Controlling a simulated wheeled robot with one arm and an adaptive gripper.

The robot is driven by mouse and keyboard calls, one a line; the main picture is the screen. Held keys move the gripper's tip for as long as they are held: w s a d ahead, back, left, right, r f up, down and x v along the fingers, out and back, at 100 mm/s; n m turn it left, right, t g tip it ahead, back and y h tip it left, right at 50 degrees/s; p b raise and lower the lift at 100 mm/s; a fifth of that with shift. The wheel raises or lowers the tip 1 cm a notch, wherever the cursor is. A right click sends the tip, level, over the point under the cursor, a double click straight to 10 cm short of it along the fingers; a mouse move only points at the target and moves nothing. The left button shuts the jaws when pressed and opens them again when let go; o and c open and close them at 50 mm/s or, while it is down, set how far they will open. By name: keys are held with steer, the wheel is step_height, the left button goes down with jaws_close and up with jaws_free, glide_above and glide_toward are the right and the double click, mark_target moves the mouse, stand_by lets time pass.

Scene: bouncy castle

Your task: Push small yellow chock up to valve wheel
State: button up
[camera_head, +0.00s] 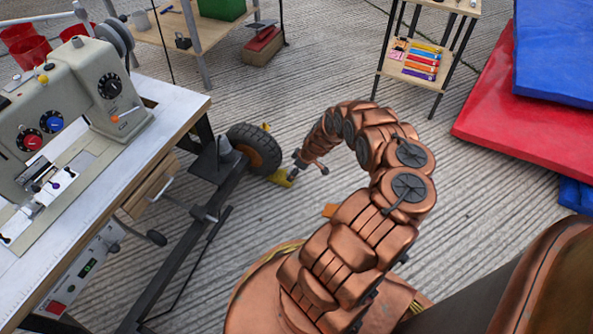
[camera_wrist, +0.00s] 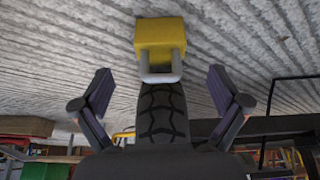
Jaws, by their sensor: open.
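A small yellow chock (camera_head: 279,179) is on the grooved floor beside a black tyre with an orange hub, which looks like the valve wheel (camera_head: 256,150). The valve itself cannot be made out. In the wrist view the yellow chock (camera_wrist: 160,36) shows with a pale grey handle, in line with the treaded tyre (camera_wrist: 163,115). Whether chock and tyre touch is unclear. My gripper (camera_head: 308,169) is low, just right of the chock. In the wrist view my gripper (camera_wrist: 161,92) is open, its fingers spread on either side, with nothing held.
A sewing machine (camera_head: 75,85) stands on a white-topped bench (camera_head: 178,98) at left, its dark frame near the wheel. Red mats (camera_head: 520,125) lie at right. Floor between is clear.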

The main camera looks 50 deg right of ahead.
mark_target(280, 172)
steer(key=shift+b+x, duration=1.75)
steer(key=shift+x, duration=1.6)
steer(key=c, duration=1.5)
steer(key=shift+w+a, duration=0.3)
steer(key=shift+w, duration=0.65)
steer(key=o, duration=1.5)
steer(key=shift+d+r, duration=0.1)
steer(key=shift+r, duration=0.05)
